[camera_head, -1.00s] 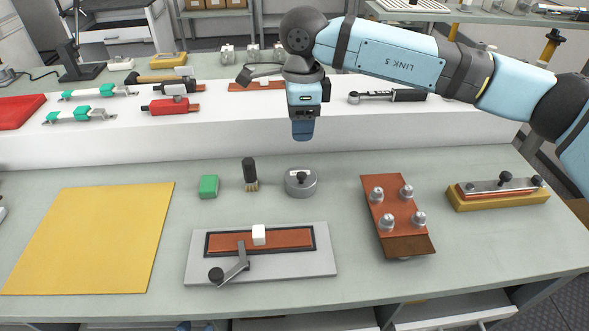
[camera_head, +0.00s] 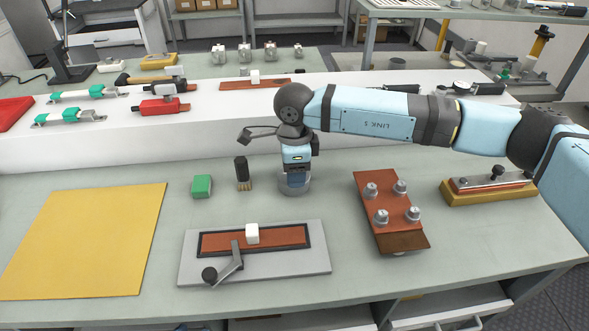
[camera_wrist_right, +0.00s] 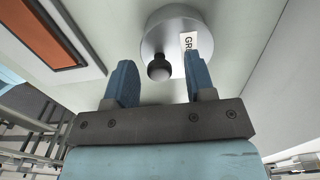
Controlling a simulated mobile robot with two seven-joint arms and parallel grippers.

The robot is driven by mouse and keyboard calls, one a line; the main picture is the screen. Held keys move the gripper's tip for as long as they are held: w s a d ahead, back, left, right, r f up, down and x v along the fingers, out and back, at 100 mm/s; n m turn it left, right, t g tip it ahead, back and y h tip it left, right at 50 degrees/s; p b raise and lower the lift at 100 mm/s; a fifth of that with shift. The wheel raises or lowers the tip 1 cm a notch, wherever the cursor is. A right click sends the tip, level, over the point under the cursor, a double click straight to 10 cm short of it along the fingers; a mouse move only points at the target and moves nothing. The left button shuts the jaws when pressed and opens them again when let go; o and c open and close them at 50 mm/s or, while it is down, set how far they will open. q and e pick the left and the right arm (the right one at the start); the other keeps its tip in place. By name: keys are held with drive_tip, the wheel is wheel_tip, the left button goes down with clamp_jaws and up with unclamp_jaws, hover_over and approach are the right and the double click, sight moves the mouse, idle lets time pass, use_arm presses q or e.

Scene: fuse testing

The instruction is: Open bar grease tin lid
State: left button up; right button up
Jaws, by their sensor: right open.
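The grease tin (camera_head: 294,187) is a small round grey metal tin on the green bench top. In the head view my right gripper (camera_head: 294,181) is directly above it and hides most of it. In the right wrist view the tin (camera_wrist_right: 176,30) shows its lid with a dark round knob (camera_wrist_right: 160,68) and a white label with partly hidden letters. My right gripper (camera_wrist_right: 160,75) is open, with its blue fingers apart on either side of the knob. Whether the fingers touch the lid I cannot tell. My left gripper is not in view.
A brush (camera_head: 242,173) and a green block (camera_head: 202,186) stand left of the tin. A grey plate with a lever (camera_head: 300,263) lies in front. A copper-coloured board with metal studs (camera_head: 405,236) is on the right. A white raised shelf (camera_head: 200,138) runs behind.

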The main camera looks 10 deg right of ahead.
drive_tip(key=shift+c, duration=0.3)
clamp_jaws()
drive_tip(key=shift+w+r+g+p, duration=0.2)
drive_tip(key=shift+w+r+g, duration=0.15)
drive_tip(key=shift+g, duration=0.35)
drive_tip(key=shift+w+r+g+p, duration=0.25)
drive_tip(key=shift+r+g, duration=0.1)
drive_tip(key=shift+g, duration=0.35)
drive_tip(key=shift+w+r+g+b, duration=0.1)
drive_tip(key=shift+w+r+g, duration=0.15)
drive_tip(key=shift+g, duration=0.45)
drive_tip(key=shift+w+r+g+b, duration=0.15)
drive_tip(key=shift+w+g, duration=0.25)
drive_tip(key=shift+g, duration=0.3)
drive_tip(key=shift+w+r+g+b, duration=0.1)
drive_tip(key=shift+w+r+g, duration=0.15)
drive_tip(key=shift+g, duration=0.45)
drive_tip(key=shift+o, duration=0.3)
unclamp_jaws()
